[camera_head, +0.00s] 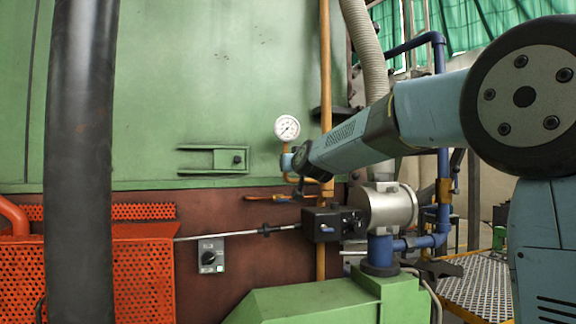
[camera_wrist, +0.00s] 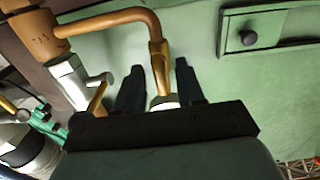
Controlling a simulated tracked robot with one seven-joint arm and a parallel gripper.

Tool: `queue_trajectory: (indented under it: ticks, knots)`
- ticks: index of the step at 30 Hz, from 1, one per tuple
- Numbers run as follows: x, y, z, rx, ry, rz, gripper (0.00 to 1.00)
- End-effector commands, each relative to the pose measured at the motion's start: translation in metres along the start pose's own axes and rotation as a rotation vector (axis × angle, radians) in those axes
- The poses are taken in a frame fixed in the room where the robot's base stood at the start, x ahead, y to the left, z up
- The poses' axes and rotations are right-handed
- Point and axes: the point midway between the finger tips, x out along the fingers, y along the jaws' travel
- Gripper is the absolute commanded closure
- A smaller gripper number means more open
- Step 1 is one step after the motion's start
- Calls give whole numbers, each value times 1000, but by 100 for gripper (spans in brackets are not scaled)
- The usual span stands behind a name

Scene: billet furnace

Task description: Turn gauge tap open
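The white round pressure gauge (camera_head: 287,128) stands upright on a brass stem, left of the tall brass pipe in the head view. In the wrist view, the brass gauge pipe (camera_wrist: 155,30) bends at an elbow and its fitting runs between the fingers of my gripper (camera_wrist: 160,66). The fingers are dark, spread apart, one on each side of the fitting; I cannot tell whether either touches it. A silver fitting (camera_wrist: 70,80) with a small yellowish lever (camera_wrist: 98,99) is left of the fingers. I cannot tell which part is the tap handle. In the head view my arm hides the fingertips.
A green latch bracket (camera_head: 215,159) projects from the furnace wall left of the gauge. An orange-handled lever (camera_head: 280,198) lies below the gauge. A black box (camera_head: 333,224) and a silver cylinder (camera_head: 388,207) stand below my arm. A corrugated hose (camera_head: 363,45) hangs behind it.

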Motion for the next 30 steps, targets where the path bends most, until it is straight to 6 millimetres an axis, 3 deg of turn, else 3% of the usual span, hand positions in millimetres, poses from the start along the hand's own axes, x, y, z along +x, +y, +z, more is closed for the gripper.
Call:
queue_trajectory:
  ticks: [18,24,30]
  knots:
    - [-99,0,0,0,1,1,62]
    - [-121,0,0,0,2,1,62]
    - [-129,0,1,0,1,1,62]
